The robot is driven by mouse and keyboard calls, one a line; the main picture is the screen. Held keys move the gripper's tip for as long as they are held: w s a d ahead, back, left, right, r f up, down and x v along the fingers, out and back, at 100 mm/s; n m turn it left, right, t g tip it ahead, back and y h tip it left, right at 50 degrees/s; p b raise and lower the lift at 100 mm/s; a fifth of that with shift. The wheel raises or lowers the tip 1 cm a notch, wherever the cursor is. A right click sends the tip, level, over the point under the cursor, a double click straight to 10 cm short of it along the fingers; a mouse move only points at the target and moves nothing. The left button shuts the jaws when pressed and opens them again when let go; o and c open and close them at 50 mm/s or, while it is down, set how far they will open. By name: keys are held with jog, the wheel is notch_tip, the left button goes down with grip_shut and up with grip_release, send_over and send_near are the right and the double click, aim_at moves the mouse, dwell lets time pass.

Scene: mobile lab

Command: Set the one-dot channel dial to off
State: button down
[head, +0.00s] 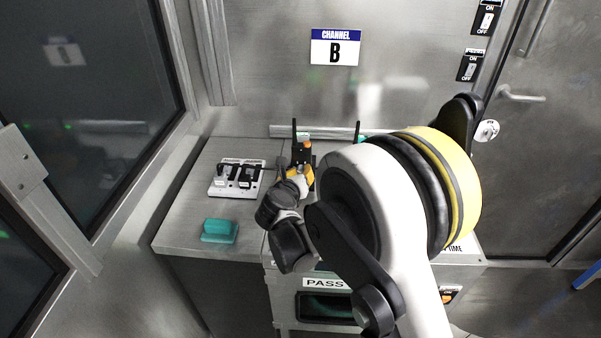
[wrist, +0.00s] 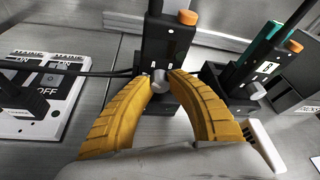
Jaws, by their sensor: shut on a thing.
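A black radio-like unit with an orange knob on top (wrist: 166,45) stands upright in the wrist view. A small round silver dial (wrist: 160,86) sits low on its front. My gripper (wrist: 161,77) has its two curved yellow fingers shut on this dial, one on each side. I cannot clearly read the dots or the dial's setting. In the head view the same unit (head: 303,150) stands on the counter, with my gripper (head: 292,176) at its front. My arm hides much of the counter to the right.
A second black unit with an orange knob (wrist: 262,62) stands to the right in the wrist view. A white switch panel marked ON and OFF (head: 225,191) lies left of my gripper. A teal block (head: 219,231) is near the counter's front left.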

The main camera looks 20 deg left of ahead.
jog(key=c, duration=1.5)
grip_release()
